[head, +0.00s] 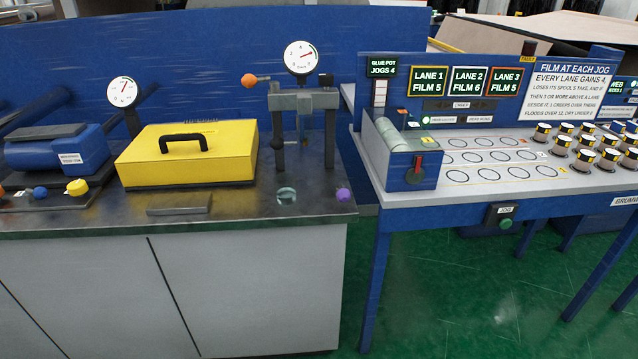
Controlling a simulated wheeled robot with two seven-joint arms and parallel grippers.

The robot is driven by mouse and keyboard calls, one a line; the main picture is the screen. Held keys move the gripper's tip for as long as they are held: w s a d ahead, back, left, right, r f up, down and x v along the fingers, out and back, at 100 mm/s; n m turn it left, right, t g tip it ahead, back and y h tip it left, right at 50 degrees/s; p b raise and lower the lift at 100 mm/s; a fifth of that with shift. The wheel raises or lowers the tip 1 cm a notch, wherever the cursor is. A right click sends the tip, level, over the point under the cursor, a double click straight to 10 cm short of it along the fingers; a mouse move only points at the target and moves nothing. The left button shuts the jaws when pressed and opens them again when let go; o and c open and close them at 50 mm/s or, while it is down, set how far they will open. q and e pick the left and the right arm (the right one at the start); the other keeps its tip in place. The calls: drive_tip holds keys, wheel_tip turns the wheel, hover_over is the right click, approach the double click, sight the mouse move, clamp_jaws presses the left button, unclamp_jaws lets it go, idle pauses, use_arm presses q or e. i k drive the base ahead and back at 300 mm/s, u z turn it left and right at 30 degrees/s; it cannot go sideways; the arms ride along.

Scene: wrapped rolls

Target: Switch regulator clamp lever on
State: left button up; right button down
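No label marks a regulator clamp lever, so I cannot tell for certain which part it is. A lever with an orange ball knob (249,80) sticks out to the left from a dark grey two-post frame (303,122) on the left bench. A round white gauge (301,57) with a red needle sits on top of this frame. A small red-topped lever (419,161) stands upright on the front of a blue box (410,174) at the left end of the right table. Neither of my grippers is in view.
A yellow lidded case (187,155) with a black handle and a blue machine (57,150) stand on the left bench. Another gauge (123,91) is behind them. Green floor lies between.

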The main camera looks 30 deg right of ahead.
sight(344, 194)
drive_tip(key=z, duration=0.5)
drive_tip(key=i, duration=0.95)
drive_tip(key=z, duration=0.85)
